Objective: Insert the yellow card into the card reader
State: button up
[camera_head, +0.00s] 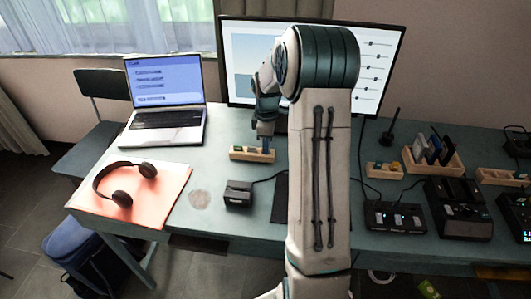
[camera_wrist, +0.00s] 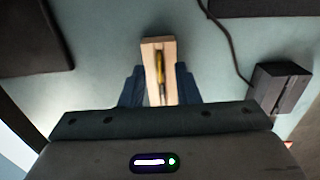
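The yellow card (camera_wrist: 159,68) stands edge-on in a slot of a small wooden holder (camera_wrist: 168,46) in the wrist view. My gripper (camera_wrist: 160,90) is open, with its dark blue fingers apart on either side of the card and holder. In the head view my gripper (camera_head: 266,144) points down over the right part of the same wooden holder (camera_head: 240,156); I cannot make out the yellow card there. The card reader appears to be the small black box (camera_head: 238,194) with a cable, in front of the holder. It also shows at the right of the wrist view (camera_wrist: 280,88).
A laptop (camera_head: 165,118) and headphones (camera_head: 122,197) on an orange mat (camera_head: 175,182) are at the left. A large monitor (camera_head: 240,50) stands behind my arm. More holders and black devices (camera_head: 395,217) fill the right.

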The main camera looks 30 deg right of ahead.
jog(key=shift+f, duration=0.75)
grip_shut()
jog(key=shift+r, duration=0.1)
